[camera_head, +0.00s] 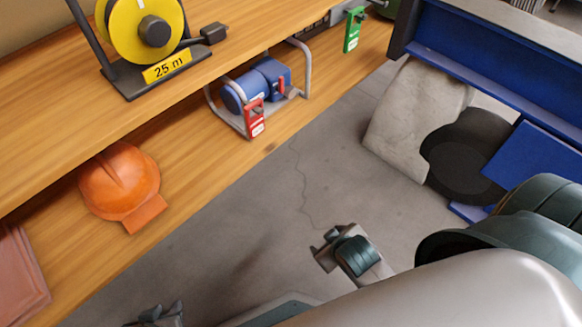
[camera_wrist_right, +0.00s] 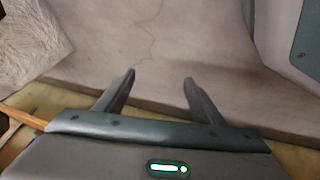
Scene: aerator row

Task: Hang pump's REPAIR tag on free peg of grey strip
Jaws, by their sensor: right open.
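The blue pump (camera_head: 255,87) sits in a grey tube frame on the lower wooden shelf in the head view. A red tag (camera_head: 254,118) with white marks hangs on the near side of its frame; its lettering is too small to read. A green tag (camera_head: 353,30) hangs farther right, near a grey piece at the top edge. I cannot make out the strip's pegs. My right gripper (camera_wrist_right: 158,78) is open and empty in the right wrist view, above the floor.
An orange hard hat (camera_head: 120,185) lies left on the lower shelf. A yellow cable reel (camera_head: 140,30) stands on the upper shelf (camera_head: 60,115). A pale sack (camera_head: 410,115), a black round object (camera_head: 465,155) and a blue rack (camera_head: 490,50) are right. Bare floor (camera_head: 260,215) lies between.

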